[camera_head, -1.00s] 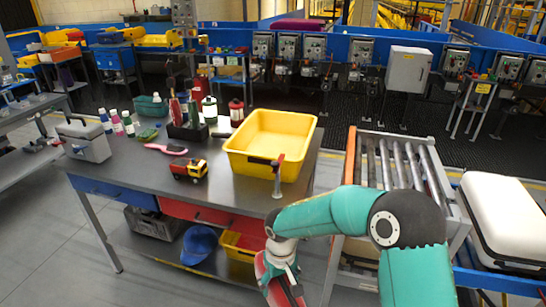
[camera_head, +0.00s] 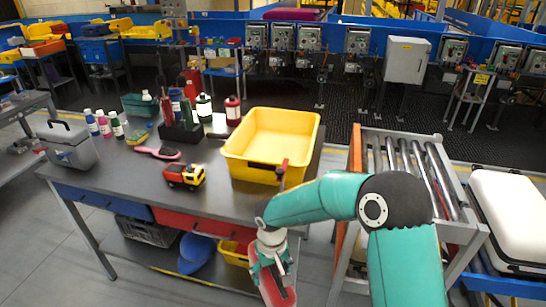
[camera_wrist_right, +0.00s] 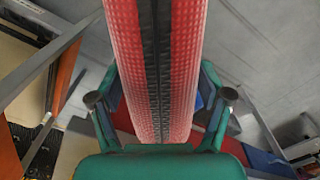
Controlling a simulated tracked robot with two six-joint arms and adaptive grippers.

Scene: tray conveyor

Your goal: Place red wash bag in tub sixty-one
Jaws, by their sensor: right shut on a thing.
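The red wash bag (camera_wrist_right: 155,60) fills the middle of the right wrist view, with a dark zip down its length. My right gripper (camera_wrist_right: 160,105) is shut on it, one finger on each side. In the head view my right gripper (camera_head: 271,250) points down in front of the table's front edge, and the bag (camera_head: 280,289) hangs below it, partly cut off by the frame. A yellow tub (camera_head: 238,170) stands on the table's right end, open and seemingly empty. I read no number on it. My left gripper is not in view.
A red-topped post (camera_head: 282,172) stands in front of the tub. A toy truck (camera_head: 185,176), pink brush (camera_head: 158,153), bottles and a grey case (camera_head: 69,147) are on the table (camera_head: 120,180). A roller conveyor (camera_head: 400,160) stands to the right.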

